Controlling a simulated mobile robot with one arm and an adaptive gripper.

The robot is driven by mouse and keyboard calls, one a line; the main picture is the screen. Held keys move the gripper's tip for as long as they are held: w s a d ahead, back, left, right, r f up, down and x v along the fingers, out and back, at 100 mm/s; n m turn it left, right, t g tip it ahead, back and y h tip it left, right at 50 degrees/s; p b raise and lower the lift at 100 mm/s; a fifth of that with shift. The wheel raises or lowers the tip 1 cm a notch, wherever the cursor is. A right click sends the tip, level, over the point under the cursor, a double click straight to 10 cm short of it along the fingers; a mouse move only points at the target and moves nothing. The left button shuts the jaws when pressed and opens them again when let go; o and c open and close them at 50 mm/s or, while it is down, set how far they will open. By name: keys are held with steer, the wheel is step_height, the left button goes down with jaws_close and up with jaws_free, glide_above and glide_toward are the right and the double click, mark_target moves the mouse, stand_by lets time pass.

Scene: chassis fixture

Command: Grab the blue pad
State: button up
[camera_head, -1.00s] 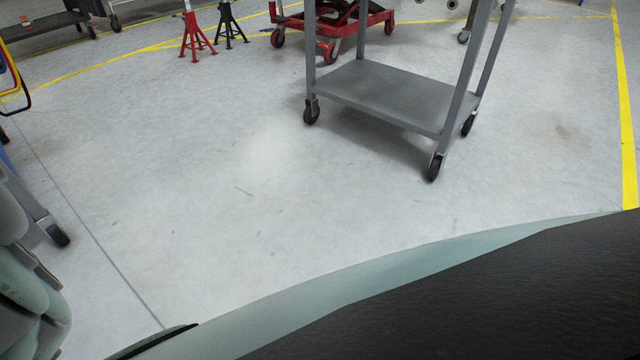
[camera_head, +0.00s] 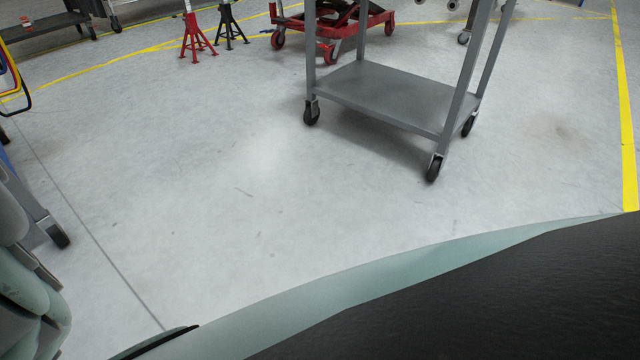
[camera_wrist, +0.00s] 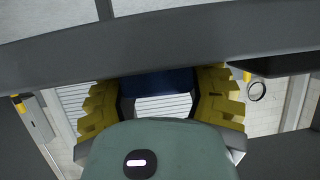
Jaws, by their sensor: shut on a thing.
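The blue pad (camera_wrist: 158,84) shows in the wrist view as a dark blue block at the upper middle. My gripper (camera_wrist: 160,80) has its two yellow fingers at either side of the pad, shut on it. The pad's top edge meets a dark grey bar in the picture, which hides part of the view there; I cannot tell whether they touch. Neither my gripper nor the pad shows in the head view.
A grey bar (camera_wrist: 60,57) crosses the upper wrist view close to the fingers. In the head view, a grey wheeled cart (camera_head: 390,95) stands at upper middle. Red (camera_head: 195,38) and black (camera_head: 230,22) stands are behind it to the left. The floor in front is clear.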

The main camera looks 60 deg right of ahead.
steer(key=shift+r, duration=0.15)
step_height(320, 180, up, 4)
steer(key=p, duration=0.3)
steer(key=shift+r+p, duration=0.15)
steer(key=shift+p, duration=0.2)
steer(key=s+d+p, duration=0.1)
steer(key=s, duration=0.4)
steer(key=s+d+p, duration=0.1)
steer(key=s+p, duration=0.1)
steer(key=s, duration=0.3)
steer(key=s+d+p, duration=0.2)
steer(key=s, duration=0.3)
steer(key=shift+s+r, duration=0.25)
